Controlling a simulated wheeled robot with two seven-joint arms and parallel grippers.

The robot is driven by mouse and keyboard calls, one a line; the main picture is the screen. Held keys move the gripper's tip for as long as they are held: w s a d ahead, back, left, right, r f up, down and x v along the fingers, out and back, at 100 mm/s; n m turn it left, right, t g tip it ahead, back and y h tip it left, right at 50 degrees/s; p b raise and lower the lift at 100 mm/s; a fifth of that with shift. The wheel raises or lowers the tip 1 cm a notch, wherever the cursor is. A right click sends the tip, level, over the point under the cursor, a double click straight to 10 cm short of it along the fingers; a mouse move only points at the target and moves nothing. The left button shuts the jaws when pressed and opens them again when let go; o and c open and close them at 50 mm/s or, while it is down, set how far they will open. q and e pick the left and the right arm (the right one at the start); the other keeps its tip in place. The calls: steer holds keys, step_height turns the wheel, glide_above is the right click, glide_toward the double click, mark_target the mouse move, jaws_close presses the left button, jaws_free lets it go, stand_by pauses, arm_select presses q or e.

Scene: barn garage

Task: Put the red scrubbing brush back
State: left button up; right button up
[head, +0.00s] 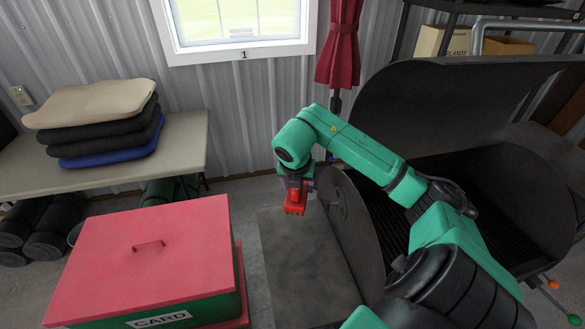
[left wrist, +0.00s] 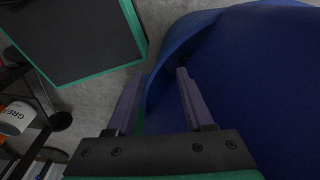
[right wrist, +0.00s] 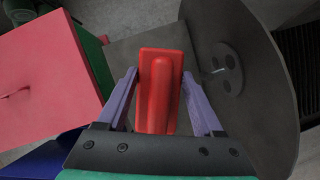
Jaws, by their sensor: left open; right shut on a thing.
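The red scrubbing brush (head: 296,199) hangs from my right gripper (head: 297,184) in the head view, bristles down. It is above a dark grey side shelf (head: 300,270) and apart from it. In the right wrist view the red brush (right wrist: 160,85) lies between the two purple fingers of my right gripper (right wrist: 162,85), which is shut on it. My left gripper (left wrist: 157,85) shows only in the left wrist view. It is open, with nothing gripped between its fingers. A large blue surface (left wrist: 240,80) lies behind it.
A large black smoker grill (head: 450,110) with its lid raised stands on the right of the shelf. A red-lidded green box (head: 130,240) stands on the left. A table (head: 185,150) with folded mats (head: 95,120) is behind it. Floor shows between the table and the shelf.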

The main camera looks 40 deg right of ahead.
mark_target(296, 211)
steer(key=f, duration=0.1)
steer(key=f+p, duration=0.1)
steer(key=f, duration=0.1)
steer(key=s+f, duration=0.1)
steer(key=f, duration=0.1)
steer(key=shift+a+f+p, duration=0.15)
steer(key=shift+p, duration=0.15)
steer(key=f, duration=0.3)
steer(key=f+p, duration=0.1)
steer(key=f, duration=0.6)
steer(key=shift+w+f+p, duration=0.3)
steer(key=shift+w+p, duration=0.05)
steer(key=shift+w, duration=0.05)
steer(key=shift+w+f, duration=0.1)
steer(key=o, duration=1.3)
arm_select(q)
steer(key=r, duration=0.1)
steer(key=s+r, duration=0.1)
steer(key=r, duration=0.1)
steer(key=shift+s+a+r, duration=0.1)
steer(key=shift+s+r, duration=0.15)
steer(key=shift+r, duration=0.15)
arm_select(e)
steer(key=b+v, duration=0.2)
steer(key=v, duration=0.9)
arm_select(q)
step_height(296, 211, down, 2)
arm_select(e)
steer(key=shift+r, duration=0.55)
